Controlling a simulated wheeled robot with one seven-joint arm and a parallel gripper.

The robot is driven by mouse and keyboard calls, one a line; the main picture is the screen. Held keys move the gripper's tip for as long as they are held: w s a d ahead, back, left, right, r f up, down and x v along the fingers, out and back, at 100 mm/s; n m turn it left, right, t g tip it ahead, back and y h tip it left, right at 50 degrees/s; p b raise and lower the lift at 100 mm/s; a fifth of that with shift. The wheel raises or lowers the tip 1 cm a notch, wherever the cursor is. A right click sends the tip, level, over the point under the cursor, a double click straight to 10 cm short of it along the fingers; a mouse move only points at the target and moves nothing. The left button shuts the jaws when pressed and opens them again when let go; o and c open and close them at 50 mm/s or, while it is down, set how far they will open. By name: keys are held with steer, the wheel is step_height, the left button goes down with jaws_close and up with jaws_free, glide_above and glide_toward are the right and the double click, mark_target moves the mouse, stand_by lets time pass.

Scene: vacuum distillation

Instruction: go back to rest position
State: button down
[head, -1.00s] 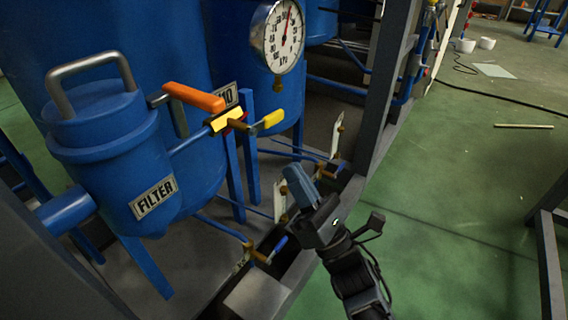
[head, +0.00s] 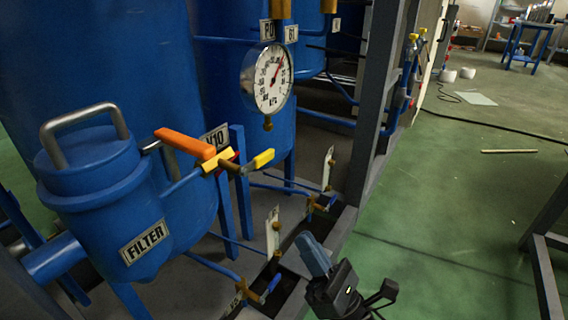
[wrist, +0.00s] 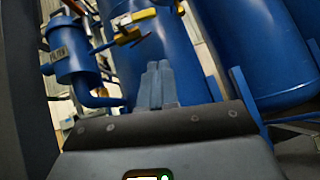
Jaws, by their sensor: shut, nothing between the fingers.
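My gripper (head: 313,254) is in the lower middle of the head view, over the right edge of the plant's frame. Its blue-grey fingers are together and hold nothing. In the wrist view the shut fingers (wrist: 157,84) point toward the blue tanks and the filter. My gripper is apart from the valves and touches nothing that I can see. The lower part of my arm is cut off by the bottom of the head view.
A blue filter vessel (head: 95,185) stands at left. Orange (head: 186,143) and yellow (head: 262,160) valve handles and a pressure gauge (head: 268,80) are near it. A blue-handled valve (head: 271,285) is left of my gripper. A grey post (head: 372,110) rises behind. Green floor (head: 440,220) is open at right.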

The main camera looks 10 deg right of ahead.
steer(key=s+d+f+m+h, duration=0.3)
steer(key=s+d+m+h, duration=0.25)
steer(key=s+m, duration=0.55)
steer(key=s+d+f+m+h, duration=0.3)
steer(key=s+d+m+h, duration=0.2)
steer(key=s+m+h, duration=0.5)
steer(key=s+d+r+m+g+h, duration=0.1)
steer(key=s+r+m+g, duration=0.2)
steer(key=s+m, duration=0.6)
steer(key=s+d+r+m+g+h, duration=0.1)
steer(key=s+d+r+m+g, duration=0.15)
steer(key=s+m, duration=0.65)
step_height(320, 180, up, 32)
steer(key=w+m+p, duration=0.1)
steer(key=w+p, duration=0.1)
steer(key=p, duration=2.9)
steer(key=shift+w+a+f+m, duration=0.2)
steer(key=shift+w+a+m, duration=0.1)
steer(key=shift+m, duration=0.1)
